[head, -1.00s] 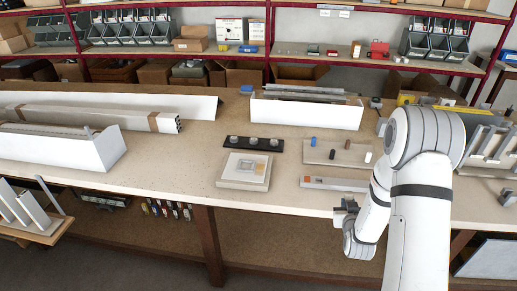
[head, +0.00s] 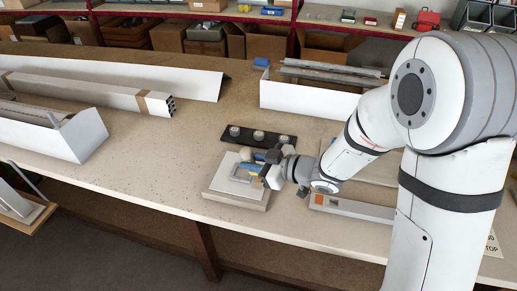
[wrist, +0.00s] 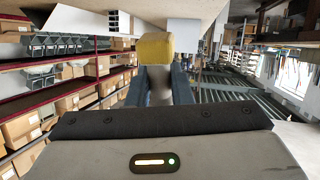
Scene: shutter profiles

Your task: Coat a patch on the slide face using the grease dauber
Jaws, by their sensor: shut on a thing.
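The slide face is likely the pale plate (head: 222,184) with a grey square outline, on a low block on the bench in the head view. My gripper (head: 257,170) is over its right part and hides some of it. In the wrist view my gripper (wrist: 160,88) has its blue fingers shut on the grease dauber, whose blunt yellow head (wrist: 155,46) stands out beyond the fingertips. Its handle between the fingers is mostly hidden. I cannot tell whether the yellow head touches the plate.
A black strip with several round grey pucks (head: 259,136) lies just behind the plate. A grey tray with an orange square (head: 352,208) is to its right. White profiles (head: 130,82) lie at the left. My arm covers the bench at the right. Bare bench (head: 150,170) lies left of the plate.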

